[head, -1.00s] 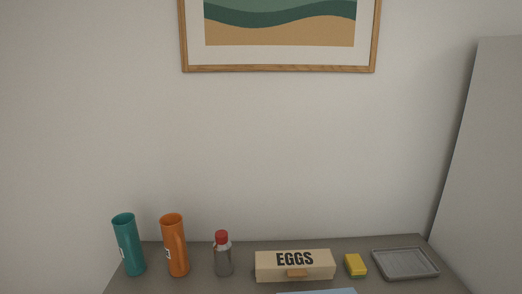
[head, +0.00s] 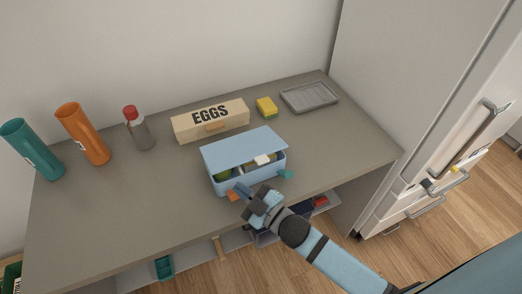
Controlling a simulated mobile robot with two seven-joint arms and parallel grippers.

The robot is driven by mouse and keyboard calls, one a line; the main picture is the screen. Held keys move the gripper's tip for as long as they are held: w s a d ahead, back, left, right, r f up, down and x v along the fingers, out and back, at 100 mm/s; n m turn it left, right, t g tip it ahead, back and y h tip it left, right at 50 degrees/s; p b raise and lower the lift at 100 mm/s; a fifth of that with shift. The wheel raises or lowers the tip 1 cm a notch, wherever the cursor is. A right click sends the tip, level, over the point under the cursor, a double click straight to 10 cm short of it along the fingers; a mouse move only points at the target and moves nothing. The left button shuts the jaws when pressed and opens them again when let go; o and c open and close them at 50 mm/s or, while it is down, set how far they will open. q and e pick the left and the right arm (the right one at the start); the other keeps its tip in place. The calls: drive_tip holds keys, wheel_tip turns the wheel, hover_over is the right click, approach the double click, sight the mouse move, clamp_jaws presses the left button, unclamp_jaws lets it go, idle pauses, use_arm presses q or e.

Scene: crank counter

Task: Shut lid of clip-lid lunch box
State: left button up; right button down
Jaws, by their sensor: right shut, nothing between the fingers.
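The light blue lunch box (head: 219,185) stands near the front edge of the counter in the head view. Its lid (head: 244,145) is tilted, raised at the front, with a gap that shows green and white contents inside. An orange clip (head: 233,197) sticks out at the front left, and a teal clip (head: 286,175) at the front right. My right gripper (head: 241,188) is shut and empty, just in front of the box near the orange clip. I cannot tell whether it touches the box. My left gripper is not in view.
Behind the box on the counter (head: 340,150) stand an egg carton (head: 211,121), a yellow sponge (head: 266,107) and a grey tray (head: 309,97). A fridge (head: 440,110) is at right.

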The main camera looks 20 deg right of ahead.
drive_tip(key=w+a+r+n+g+y, duration=0.3)
drive_tip(key=a+r+n+y, duration=0.3)
drive_tip(key=r+n+y, duration=0.4)
wheel_tip(320, 180, up, 4)
drive_tip(key=n+g+h+b, duration=0.5)
drive_tip(key=n+g+h, duration=1.35)
drive_tip(key=n, duration=1.35)
hover_over(262, 158)
drive_tip(key=w, duration=0.5)
drive_tip(key=t+h, duration=0.1)
drive_tip(key=p+x, duration=0.3)
drive_tip(key=x, duration=1.1)
drive_tip(key=shift+f, duration=0.15)
